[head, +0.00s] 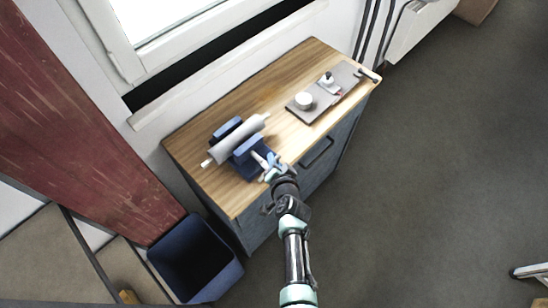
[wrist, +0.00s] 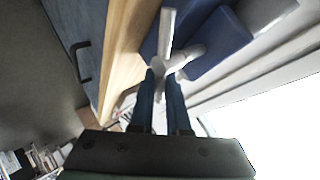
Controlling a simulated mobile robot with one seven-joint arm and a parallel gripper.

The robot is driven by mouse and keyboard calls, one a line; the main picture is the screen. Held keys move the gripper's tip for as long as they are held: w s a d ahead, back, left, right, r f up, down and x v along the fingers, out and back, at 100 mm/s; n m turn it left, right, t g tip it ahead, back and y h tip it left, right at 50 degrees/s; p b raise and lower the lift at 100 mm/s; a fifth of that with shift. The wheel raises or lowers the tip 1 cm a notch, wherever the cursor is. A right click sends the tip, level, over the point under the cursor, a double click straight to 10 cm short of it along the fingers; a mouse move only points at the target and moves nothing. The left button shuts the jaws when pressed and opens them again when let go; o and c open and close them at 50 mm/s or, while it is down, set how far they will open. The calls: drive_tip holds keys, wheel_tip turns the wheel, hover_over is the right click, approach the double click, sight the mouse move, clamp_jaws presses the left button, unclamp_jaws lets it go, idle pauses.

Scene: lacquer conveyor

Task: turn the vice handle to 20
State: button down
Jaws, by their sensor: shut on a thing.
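A blue vice (head: 245,152) stands near the front edge of the wooden cabinet top, with a pale grey cylinder (head: 226,146) across it. Its light grey handle (head: 258,157) faces the front edge. In the wrist view the vice body (wrist: 222,38) is at the upper right and the handle bar (wrist: 167,28) points up the picture. My gripper (head: 271,171) is at the handle. In the wrist view my blue fingers (wrist: 162,76) are shut on the handle, close to its hub. The fingers partly hide the grip, and I cannot read any scale or number.
A grey board (head: 319,105) with a white round piece (head: 303,100) and a small white-and-black item (head: 327,80) lies on the right of the wooden top (head: 285,75). A dark blue bin (head: 224,277) stands on the floor at lower left. The floor at right is mostly clear.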

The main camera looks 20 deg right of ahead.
drive_tip(key=shift+d+f+m+g+y, duration=0.1)
drive_tip(key=shift+f+m+g+y, duration=0.1)
drive_tip(key=shift+m+g+y, duration=0.4)
idle(0.3)
drive_tip(key=c, duration=0.9)
unclamp_jaws()
drive_tip(key=p+v, duration=0.2)
drive_tip(key=v, duration=1.1)
drive_tip(key=shift+s+d+f, duration=0.1)
drive_tip(key=shift+f, duration=0.05)
